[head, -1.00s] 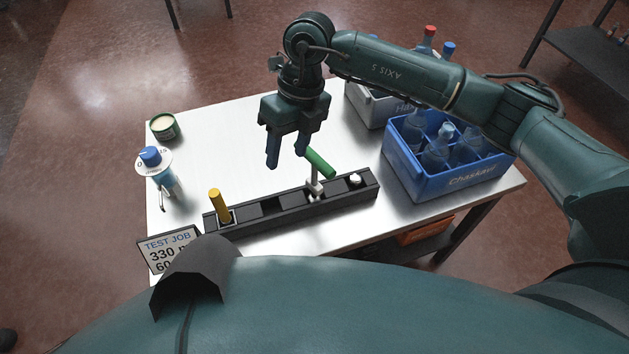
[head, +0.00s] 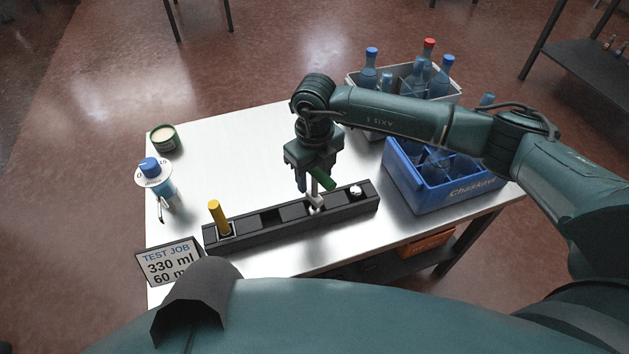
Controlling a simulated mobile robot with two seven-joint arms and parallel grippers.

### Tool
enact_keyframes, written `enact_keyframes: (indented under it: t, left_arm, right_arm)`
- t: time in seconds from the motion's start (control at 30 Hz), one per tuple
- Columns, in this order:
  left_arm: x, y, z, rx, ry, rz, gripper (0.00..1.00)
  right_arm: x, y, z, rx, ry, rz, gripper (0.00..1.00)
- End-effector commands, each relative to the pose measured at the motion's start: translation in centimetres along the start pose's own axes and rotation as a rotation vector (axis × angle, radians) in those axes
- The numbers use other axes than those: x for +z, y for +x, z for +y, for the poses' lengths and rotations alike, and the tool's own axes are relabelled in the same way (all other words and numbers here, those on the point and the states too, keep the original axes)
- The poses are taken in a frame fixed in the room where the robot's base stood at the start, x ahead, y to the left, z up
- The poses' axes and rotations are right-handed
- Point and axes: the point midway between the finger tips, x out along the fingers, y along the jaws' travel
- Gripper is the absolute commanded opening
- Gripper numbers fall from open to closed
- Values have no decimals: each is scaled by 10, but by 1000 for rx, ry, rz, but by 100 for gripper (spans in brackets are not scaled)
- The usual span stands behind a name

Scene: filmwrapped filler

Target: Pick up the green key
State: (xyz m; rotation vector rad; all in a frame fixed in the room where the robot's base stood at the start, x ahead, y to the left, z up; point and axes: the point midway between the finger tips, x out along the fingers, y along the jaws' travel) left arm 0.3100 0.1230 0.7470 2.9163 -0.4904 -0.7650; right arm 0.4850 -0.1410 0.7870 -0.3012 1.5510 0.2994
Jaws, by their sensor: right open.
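The green key (head: 323,180) has a green cylindrical grip and a pale shaft. It stands tilted in a black slotted holder (head: 275,228) on the table. My right gripper (head: 307,186) is open right at the green key, with its fingers beside the green grip. The gripper hides the upper part of the key, and I cannot tell whether the fingers touch it. A yellow key (head: 216,213) stands in the left end of the same holder. My left gripper is not in view.
A blue crate (head: 455,193) with bottles stands right of the gripper, a grey crate (head: 455,98) behind it. A bottle with a disc collar (head: 155,175), a green tin (head: 164,138) and a TEST JOB sign (head: 169,262) are on the left.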

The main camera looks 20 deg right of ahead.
Motion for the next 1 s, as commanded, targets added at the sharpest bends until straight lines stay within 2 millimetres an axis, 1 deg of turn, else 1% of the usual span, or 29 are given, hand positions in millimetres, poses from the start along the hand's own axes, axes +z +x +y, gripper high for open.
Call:
enact_keyframes:
  t: [0.03,0.17,0.43,1.0]
  left_arm:
    - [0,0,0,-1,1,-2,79]
    - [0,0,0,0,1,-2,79]
    - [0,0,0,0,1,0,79]
    - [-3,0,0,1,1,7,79]
  right_arm:
    - [0,8,0,1,1,2,50]
    - [0,21,0,2,-1,0,50]
    - [0,23,0,1,-1,-1,50]
    - [0,23,0,1,0,-2,3]
